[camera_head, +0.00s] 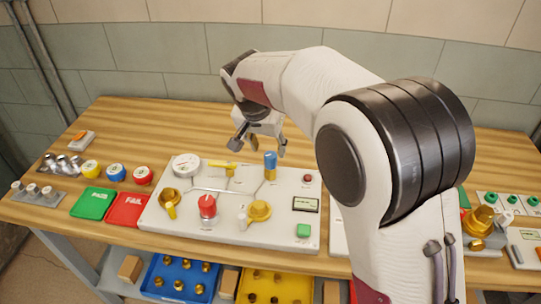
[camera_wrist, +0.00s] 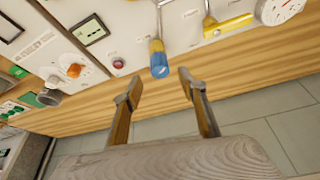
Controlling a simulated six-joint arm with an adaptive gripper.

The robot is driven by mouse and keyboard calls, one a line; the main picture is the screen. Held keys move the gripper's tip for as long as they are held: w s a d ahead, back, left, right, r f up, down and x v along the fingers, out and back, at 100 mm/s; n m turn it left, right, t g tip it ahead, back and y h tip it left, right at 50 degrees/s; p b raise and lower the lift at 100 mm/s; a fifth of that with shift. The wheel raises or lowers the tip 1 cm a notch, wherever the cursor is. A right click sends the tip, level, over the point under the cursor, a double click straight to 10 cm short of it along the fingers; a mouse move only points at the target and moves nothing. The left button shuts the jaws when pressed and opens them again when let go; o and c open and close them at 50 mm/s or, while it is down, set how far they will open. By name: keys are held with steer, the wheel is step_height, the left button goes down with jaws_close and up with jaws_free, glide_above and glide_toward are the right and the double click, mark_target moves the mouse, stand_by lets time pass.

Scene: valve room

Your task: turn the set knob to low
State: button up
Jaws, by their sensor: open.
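My gripper (camera_head: 260,142) is open and empty, above the back of the main white panel (camera_head: 270,228). In the wrist view its two fingers (camera_wrist: 158,88) are apart, with a blue-capped post (camera_wrist: 159,62) beyond the gap. An orange knob (camera_wrist: 75,70) sits on a white panel with a dial marking in the wrist view; my arm hides it in the head view. A red knob (camera_head: 207,205) stands on the main panel. No label is legible, so I cannot tell which is the set knob.
The main panel carries a gauge (camera_head: 186,165), yellow handles (camera_head: 259,210), a display (camera_head: 306,204) and a green button (camera_head: 303,230). Green (camera_head: 93,203) and red (camera_head: 126,209) trays lie left. Brass fittings (camera_head: 482,221) stand right. My arm covers the bench's right middle.

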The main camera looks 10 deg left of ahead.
mark_target(270, 155)
steer(key=shift+x, duration=2.9)
steer(key=c, duration=1.1)
